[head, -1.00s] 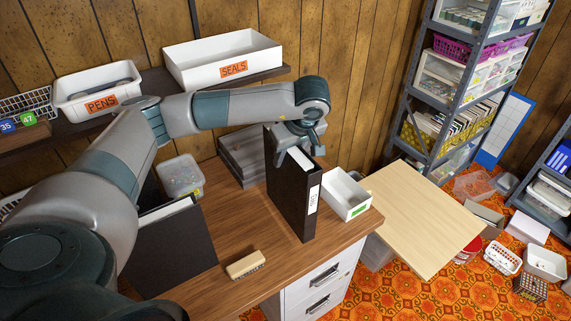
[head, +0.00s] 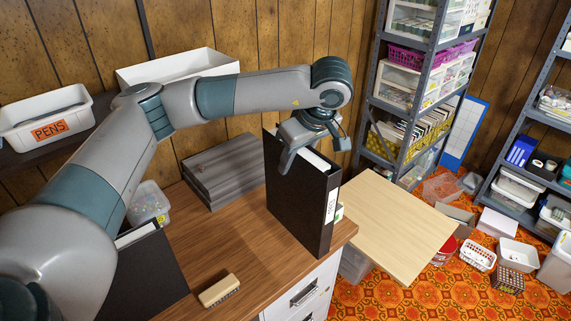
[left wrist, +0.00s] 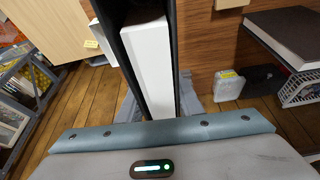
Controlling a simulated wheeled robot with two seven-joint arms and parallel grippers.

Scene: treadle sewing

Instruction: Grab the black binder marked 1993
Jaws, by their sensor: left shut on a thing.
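A black binder (head: 300,205) with white pages stands upright near the right end of the wooden desk. Its spine carries a white label (head: 331,206) whose writing is too small to read surely. My left gripper (head: 312,150) is shut on the binder's upper part from above. In the left wrist view the binder (left wrist: 150,65), with its white page block between dark covers, runs up from the gripper. I cannot tell whether its bottom touches the desk. My right gripper is out of view.
The desk (head: 255,235) holds a grey box (head: 225,170), a brush (head: 219,290) and another black binder (head: 150,275). A pale board (head: 395,225) juts out at right. A shelf rack (head: 415,90) stands behind.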

